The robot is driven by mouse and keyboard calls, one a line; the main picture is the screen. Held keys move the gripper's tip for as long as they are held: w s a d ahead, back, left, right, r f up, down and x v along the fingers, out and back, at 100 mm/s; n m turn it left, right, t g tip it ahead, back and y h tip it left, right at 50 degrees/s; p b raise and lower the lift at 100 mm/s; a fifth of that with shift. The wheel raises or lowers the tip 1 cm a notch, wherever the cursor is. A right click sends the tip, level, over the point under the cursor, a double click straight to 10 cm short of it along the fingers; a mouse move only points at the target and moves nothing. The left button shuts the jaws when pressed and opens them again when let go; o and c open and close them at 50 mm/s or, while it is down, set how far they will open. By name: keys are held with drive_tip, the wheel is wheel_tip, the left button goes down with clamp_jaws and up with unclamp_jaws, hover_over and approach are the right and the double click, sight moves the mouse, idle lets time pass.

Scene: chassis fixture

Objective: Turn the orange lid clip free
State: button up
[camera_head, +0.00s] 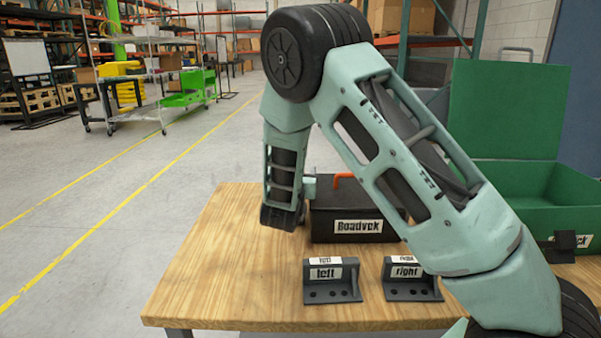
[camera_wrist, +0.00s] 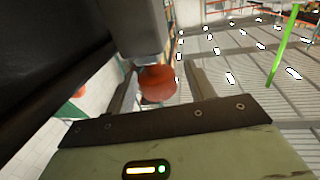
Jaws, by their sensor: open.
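The orange lid clip (camera_head: 344,177) shows at the upper left edge of a black box (camera_head: 347,225) labelled Roadvek, partly hidden by my arm. In the wrist view the orange clip (camera_wrist: 157,85) sits between the two fingers of my gripper (camera_wrist: 160,76). The fingers are open, with a visible gap on each side of it. A grey block is just above the clip in that view. In the head view my wrist hangs at the box's left side, and the fingers are hard to make out.
Two dark brackets, labelled left (camera_head: 331,283) and right (camera_head: 410,281), stand in front of the box on the wooden table (camera_head: 225,270). An open green case (camera_head: 535,205) is at the right. The table's left part is clear.

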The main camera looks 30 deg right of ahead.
drive_tip(key=b+v, duration=0.2)
drive_tip(key=v, duration=1.4)
drive_tip(key=shift+s+a, duration=0.15)
drive_tip(key=shift+a, duration=0.05)
drive_tip(key=s+a+f+n+g+y+p, duration=0.15)
drive_tip(key=a+n+y, duration=0.25)
drive_tip(key=a+y, duration=0.4)
drive_tip(key=s+a+n+g+y+p, duration=0.1)
drive_tip(key=s+a+n+g+y, duration=0.15)
drive_tip(key=a+y, duration=0.55)
drive_tip(key=s+a+n+g+p, duration=0.1)
drive_tip(key=s+a+n+g, duration=0.2)
drive_tip(key=s, duration=0.5)
drive_tip(key=s+a+n+g, duration=0.3)
drive_tip(key=s+a+n, duration=0.1)
drive_tip(key=s, duration=0.4)
drive_tip(key=s+d+r+n+g+h, duration=0.2)
drive_tip(key=s+d, duration=0.3)
drive_tip(key=s, duration=0.3)
drive_tip(key=shift+s+d+n+g+h+p, duration=0.15)
drive_tip(key=shift+d+n+g+h+p, duration=0.25)
drive_tip(key=shift+n+g, duration=0.1)
